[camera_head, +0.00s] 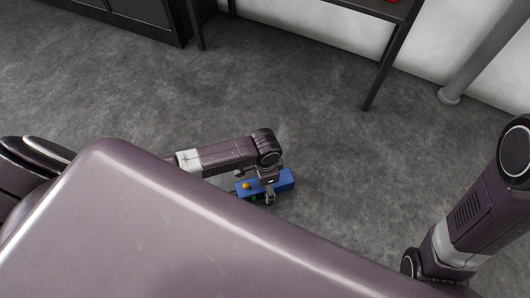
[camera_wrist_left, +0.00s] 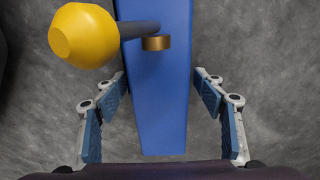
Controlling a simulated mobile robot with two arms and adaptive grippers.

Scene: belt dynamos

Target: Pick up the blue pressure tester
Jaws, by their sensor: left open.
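The blue pressure tester (camera_head: 286,179) is a long blue block lying on the grey floor, with a yellow knob on it. In the left wrist view the blue body (camera_wrist_left: 162,95) runs from the top edge down to between my fingers, with the yellow knob (camera_wrist_left: 82,36) on a dark stem and a brass fitting beside it. My left gripper (camera_head: 269,196) is over the tester. In the left wrist view the left gripper (camera_wrist_left: 163,115) is open, with one finger on each side of the block and gaps visible. My right gripper is out of view.
A dark shelf frame (camera_head: 390,55) stands at the back, with a dark cabinet (camera_head: 130,18) at the upper left. A grey pipe (camera_head: 485,55) meets the floor at the right by the white wall. The floor (camera_head: 330,120) around the tester is clear.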

